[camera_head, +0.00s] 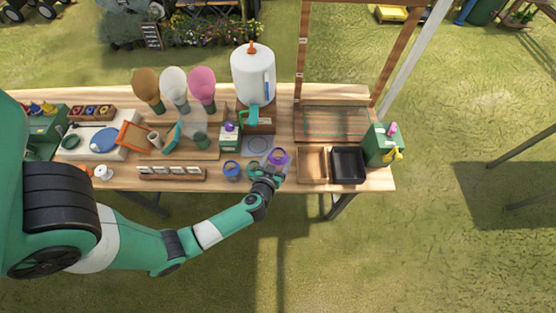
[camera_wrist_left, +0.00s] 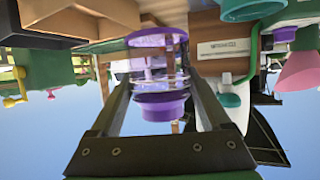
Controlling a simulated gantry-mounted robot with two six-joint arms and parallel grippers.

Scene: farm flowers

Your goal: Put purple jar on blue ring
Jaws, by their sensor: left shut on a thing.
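The purple jar (camera_head: 278,155) is clear with a purple lid and is held by my left gripper (camera_head: 271,163) near the front edge of the table. In the left wrist view the jar (camera_wrist_left: 156,108) sits between the two dark fingers, which are shut on it. A faint blue ring (camera_head: 257,145) shows on a flat grey-blue patch under the dispenser's spout, just left of the jar. The jar is apart from the ring in the picture; its exact height above the table is hard to tell. My right gripper is not in view.
A white dispenser (camera_head: 252,78) with a green spout stands behind the ring. A blue-lidded jar (camera_head: 231,168) and a green-and-white bottle (camera_head: 229,138) stand to the left. A brown tray (camera_head: 312,149) and a black tray (camera_head: 347,181) lie to the right.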

